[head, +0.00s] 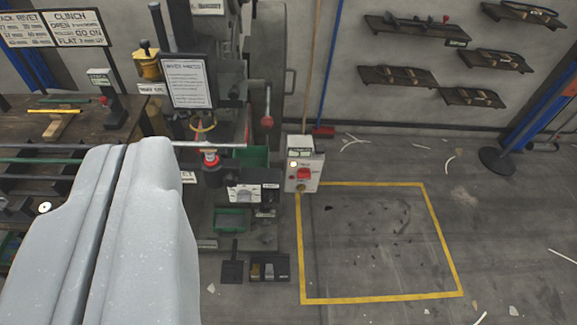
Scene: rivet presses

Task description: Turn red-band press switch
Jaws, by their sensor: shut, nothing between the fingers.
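The press with a red band (211,159) around its ram stands left of the picture's middle. On its right side is a pale switch box (291,183) with a red knob (304,173) and a small pale round light or button above and left of it. Which way the knob is turned is too small to tell. My gripper (123,147) fills the lower left, its two grey fingers shut together and empty. In the picture its tips are left of the red band and well left of the switch box; it appears to touch nothing.
A bench (75,125) with tools is at the left. A notice board (187,83) and a red-knobbed lever (267,121) are on the press. A yellow floor outline (383,299) surrounds open floor at the right. Shelves (410,28) hang on the back wall; a blue post (540,105) stands far right.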

